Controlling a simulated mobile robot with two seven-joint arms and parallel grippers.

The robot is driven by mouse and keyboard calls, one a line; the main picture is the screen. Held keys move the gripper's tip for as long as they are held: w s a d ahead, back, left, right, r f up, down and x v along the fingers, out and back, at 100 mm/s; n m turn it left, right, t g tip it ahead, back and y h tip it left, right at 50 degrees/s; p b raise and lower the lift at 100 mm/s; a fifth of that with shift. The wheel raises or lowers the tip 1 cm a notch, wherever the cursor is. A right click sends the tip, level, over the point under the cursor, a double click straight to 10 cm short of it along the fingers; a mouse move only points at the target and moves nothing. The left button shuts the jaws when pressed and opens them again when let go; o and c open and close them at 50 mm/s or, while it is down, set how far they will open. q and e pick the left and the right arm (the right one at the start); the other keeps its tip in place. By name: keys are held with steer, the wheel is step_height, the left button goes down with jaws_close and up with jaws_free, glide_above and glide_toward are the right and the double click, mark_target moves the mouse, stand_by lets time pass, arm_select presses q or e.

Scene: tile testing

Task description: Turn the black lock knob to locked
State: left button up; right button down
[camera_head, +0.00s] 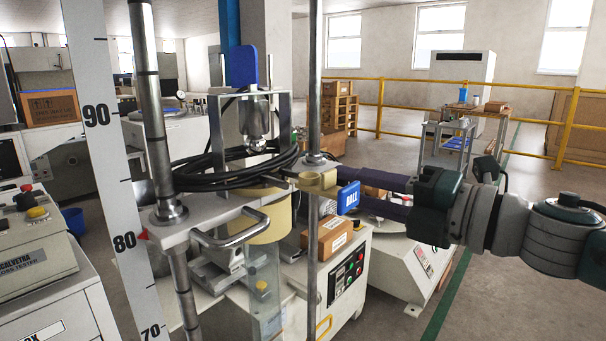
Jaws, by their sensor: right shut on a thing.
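My right gripper (346,177) comes in from the right, its dark body ending beside the tan collar (318,184) on the right steel rod. It is shut at the collar's right side, where the black lock knob sits between its fingers. The knob is hidden by the gripper and the blue BALL tag (349,198), so I cannot tell which way it is turned. The test stand's pale crosshead (205,222) carries a metal handle (232,232) in front. My left gripper is not in view.
Black cable (225,180) lies coiled on the crosshead. A tall white scale (97,115) stands close at the left. A cardboard box (327,238) and a control panel (347,277) are below the gripper.

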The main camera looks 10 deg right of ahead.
steer(key=shift+m+p, duration=0.35)
steer(key=shift+m, duration=0.45)
steer(key=c, duration=0.5)
jaws_free()
steer(key=p+v, duration=0.1)
steer(key=v, duration=0.9)
